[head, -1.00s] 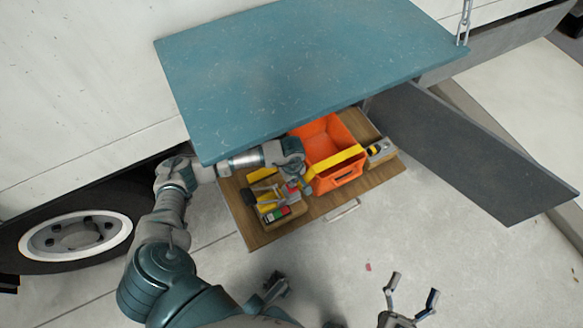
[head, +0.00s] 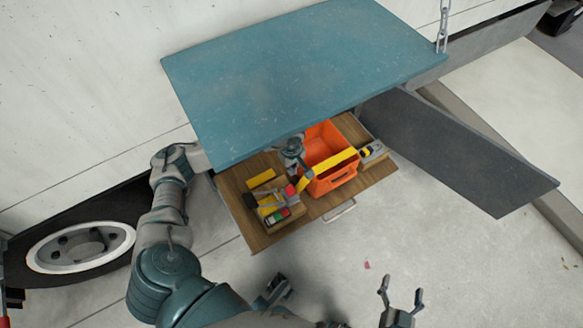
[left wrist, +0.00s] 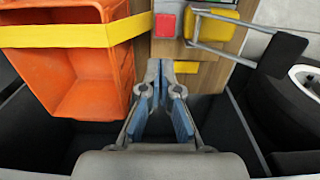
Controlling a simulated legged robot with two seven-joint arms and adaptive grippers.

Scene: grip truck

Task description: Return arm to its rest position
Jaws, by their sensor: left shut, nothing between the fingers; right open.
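My left arm reaches in from the left and passes beneath the teal shelf (head: 300,75). Its gripper (left wrist: 166,66) is shut and empty in the left wrist view, over the back edge of the wooden drawer (left wrist: 203,78), beside the orange bin (left wrist: 90,85). In the head view only part of the left gripper (head: 293,152) shows at the shelf's front edge, left of the orange bin (head: 325,150); the forearm is mostly hidden. My right gripper (head: 402,297) is open and empty at the bottom, above the floor.
The open drawer (head: 235,185) holds yellow, red and green tools (head: 275,200) at left and a yellow-grey tool (head: 371,152) at right. A dark open door panel (head: 450,150) stands right. A truck wheel (head: 80,245) is at left. Floor in front is clear.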

